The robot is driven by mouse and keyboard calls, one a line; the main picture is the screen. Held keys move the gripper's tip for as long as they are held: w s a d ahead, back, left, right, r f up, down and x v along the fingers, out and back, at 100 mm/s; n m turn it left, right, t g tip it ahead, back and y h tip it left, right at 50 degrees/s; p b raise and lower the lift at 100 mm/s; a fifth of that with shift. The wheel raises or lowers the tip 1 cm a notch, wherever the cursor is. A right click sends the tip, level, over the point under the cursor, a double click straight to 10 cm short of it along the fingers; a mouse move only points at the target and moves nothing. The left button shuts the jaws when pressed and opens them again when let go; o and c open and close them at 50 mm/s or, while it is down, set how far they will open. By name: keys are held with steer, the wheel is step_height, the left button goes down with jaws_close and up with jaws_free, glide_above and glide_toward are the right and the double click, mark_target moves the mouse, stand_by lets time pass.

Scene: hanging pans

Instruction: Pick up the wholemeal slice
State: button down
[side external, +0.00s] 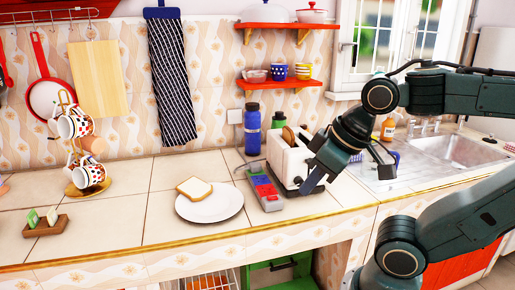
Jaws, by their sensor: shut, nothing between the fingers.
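A brown slice, which looks like the wholemeal slice (288,135), stands upright in the top of the white toaster (281,158), with only its upper part showing. A pale slice of bread (194,188) with a brown crust lies on the white plate (212,207), over its back left part. My gripper (307,188) is shut and empty. It points down beside the toaster's right front end, low and close to the counter. I cannot tell whether it touches the toaster.
A grey tray with blue and red blocks (264,188) lies between plate and toaster. Blue (252,130) and green-grey (278,121) bottles stand behind the toaster. A mug tree (82,150) and small wooden holder (46,227) are at left. The sink (445,150) is at right.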

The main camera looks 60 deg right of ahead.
stand_by(0.4)
jaws_free()
stand_by(0.4)
steer(key=w+d+r+n+g+h, duration=0.1)
steer(key=w+d+r+n+g, duration=0.1)
steer(key=w+d+r, duration=0.55)
steer(key=w+d+r+n+g, duration=0.15)
steer(key=w+d+r, duration=0.25)
steer(key=w+d, duration=0.5)
steer(key=w+d+f+n, duration=0.1)
steer(key=d+f, duration=0.1)
steer(key=d, duration=0.6)
steer(key=w+d+f+n+g, duration=0.1)
steer(key=w+d+f+n, duration=0.1)
steer(key=d, duration=0.6)
steer(key=w+d+f+n+g+y, duration=0.1)
steer(key=d+f+n, duration=0.1)
steer(key=d, duration=0.7)
steer(key=shift+w+f, duration=0.4)
steer(key=shift+f, duration=0.15)
steer(key=shift+f, duration=0.15)
